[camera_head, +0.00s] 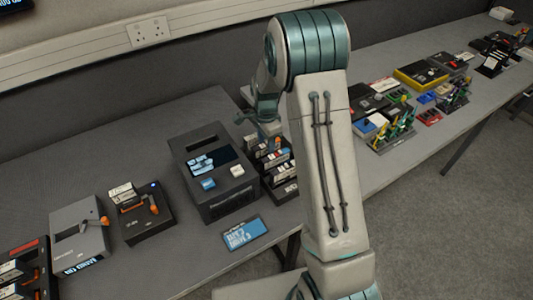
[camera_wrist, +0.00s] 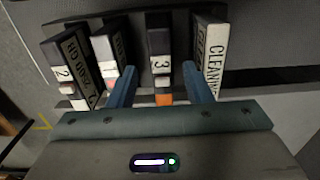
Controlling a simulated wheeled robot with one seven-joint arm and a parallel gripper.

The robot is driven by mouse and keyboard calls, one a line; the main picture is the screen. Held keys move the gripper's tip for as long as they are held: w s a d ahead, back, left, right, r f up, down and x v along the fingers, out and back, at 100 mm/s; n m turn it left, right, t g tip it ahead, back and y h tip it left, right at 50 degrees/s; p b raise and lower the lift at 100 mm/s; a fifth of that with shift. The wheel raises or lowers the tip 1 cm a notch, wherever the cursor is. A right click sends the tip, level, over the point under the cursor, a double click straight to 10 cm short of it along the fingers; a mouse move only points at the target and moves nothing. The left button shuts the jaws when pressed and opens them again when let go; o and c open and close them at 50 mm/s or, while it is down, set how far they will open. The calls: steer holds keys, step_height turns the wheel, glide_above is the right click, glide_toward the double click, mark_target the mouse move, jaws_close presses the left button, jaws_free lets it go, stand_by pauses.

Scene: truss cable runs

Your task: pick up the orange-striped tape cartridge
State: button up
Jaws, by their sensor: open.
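In the wrist view, several upright tape cartridges stand in a row. The one marked 3 (camera_wrist: 159,45) is dark with a white label and has an orange patch at its lower end, so it looks like the orange-striped cartridge. My gripper (camera_wrist: 162,72) is open, with one blue finger on each side of that cartridge. I cannot tell whether the fingers touch it. In the head view my gripper (camera_head: 266,122) is above the cartridge rack (camera_head: 283,190), and my arm hides part of the rack.
Cartridges marked 1 (camera_wrist: 109,55) and 2 (camera_wrist: 65,75) stand to the left, and a CLEANING cartridge (camera_wrist: 211,45) stands close by the right finger. A dark box unit (camera_head: 232,205) is left of the rack. A blue-screened tablet (camera_head: 244,233) lies in front.

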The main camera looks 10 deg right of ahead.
steer(key=shift+w+d+f+p, duration=0.1)
steer(key=shift+f+p, duration=0.2)
steer(key=shift+f, duration=0.75)
steer(key=shift+w+d+f+p, duration=0.1)
steer(key=shift+f+p, duration=0.15)
steer(key=shift+f, duration=0.8)
jaws_close()
steer(key=shift+r, duration=0.1)
